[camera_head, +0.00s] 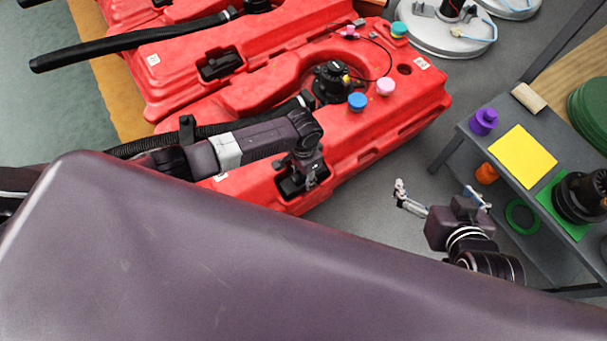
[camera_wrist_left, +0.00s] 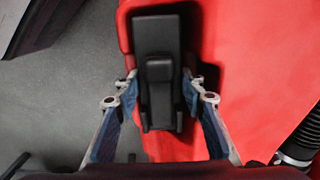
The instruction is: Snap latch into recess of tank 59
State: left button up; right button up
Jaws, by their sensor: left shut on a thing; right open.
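The nearest red tank (camera_head: 345,165) lies under my left arm; its label is too small to read. My left gripper (camera_head: 303,172) points down at the dark recess (camera_head: 290,187) in its near side. In the left wrist view, a black latch (camera_wrist_left: 158,45) lies between the two fingers of my left gripper (camera_wrist_left: 162,92), which is shut on it. Red tank surface (camera_wrist_left: 235,60) shows around it. I cannot tell whether the latch is seated or just above the recess. My right gripper (camera_head: 437,195) is open and empty, right of the tank.
Blue (camera_head: 357,101) and pink (camera_head: 386,86) caps stand on the tank, beside a black fitting (camera_head: 331,82). A black hose (camera_head: 215,128) runs along it. Another red tank (camera_head: 165,75) lies behind. A grey bench (camera_head: 480,148) with a yellow sheet (camera_head: 522,157) is at the right.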

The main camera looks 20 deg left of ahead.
pick_arm(q)
jog(key=shift+c, duration=0.6)
jog(key=o, duration=1.5)
jog(key=shift+o, duration=0.5)
jog(key=shift+a, duration=0.1)
